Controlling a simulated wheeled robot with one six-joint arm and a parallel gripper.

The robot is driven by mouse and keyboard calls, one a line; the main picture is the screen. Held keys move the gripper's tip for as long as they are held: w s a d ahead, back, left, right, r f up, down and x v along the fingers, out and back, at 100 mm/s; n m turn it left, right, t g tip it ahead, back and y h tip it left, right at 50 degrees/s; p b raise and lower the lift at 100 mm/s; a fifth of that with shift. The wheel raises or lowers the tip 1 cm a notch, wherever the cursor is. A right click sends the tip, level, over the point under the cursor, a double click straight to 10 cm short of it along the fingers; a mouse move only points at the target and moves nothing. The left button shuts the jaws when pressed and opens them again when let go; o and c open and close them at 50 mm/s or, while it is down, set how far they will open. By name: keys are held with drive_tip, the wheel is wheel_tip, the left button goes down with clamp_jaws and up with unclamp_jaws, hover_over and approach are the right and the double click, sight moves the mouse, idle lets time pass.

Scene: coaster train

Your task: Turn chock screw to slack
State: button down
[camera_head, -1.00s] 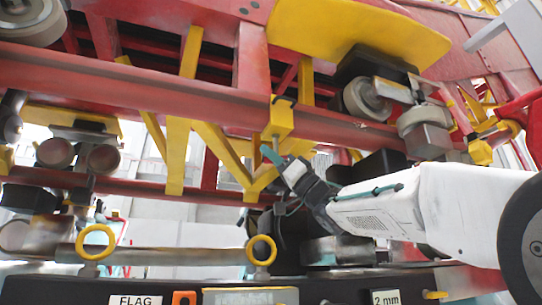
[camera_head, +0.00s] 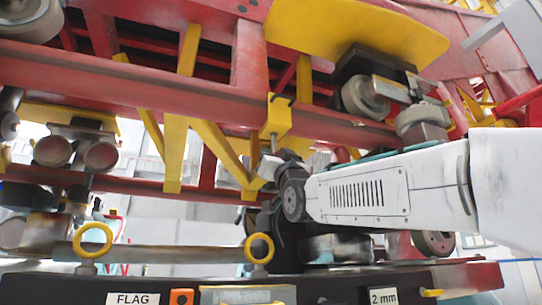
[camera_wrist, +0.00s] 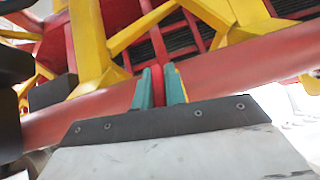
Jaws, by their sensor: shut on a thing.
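The yellow chock clamp (camera_head: 277,116) sits on the red rail in the head view, with the thin grey shank of the chock screw (camera_head: 273,143) hanging below it. My gripper (camera_wrist: 159,84) shows two teal fingers in the wrist view. They are shut on a narrow bright red piece (camera_wrist: 157,86), which appears to be the screw's handle. In the head view my gripper's pale body (camera_head: 267,168) is just under the shank, and its fingertips are hard to make out there. How far the screw is turned cannot be told.
The long red rail (camera_head: 180,93) and yellow braces (camera_head: 176,150) crowd the space around my gripper. Wheels (camera_head: 366,97) hang at the right. Below stands a dark bench with yellow rings (camera_head: 260,248), a FLAG label (camera_head: 132,299) and a 2 mm label (camera_head: 384,297).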

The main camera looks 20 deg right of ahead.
drive_tip(key=m+h, duration=0.1)
drive_tip(key=h, duration=0.1)
drive_tip(key=shift+h, duration=0.4)
drive_tip(key=shift+d+m+h, duration=0.1)
drive_tip(key=shift+m+h, duration=0.2)
drive_tip(key=shift+h, duration=0.1)
drive_tip(key=c, duration=1.5)
unclamp_jaws()
drive_tip(key=shift+v, duration=3.9)
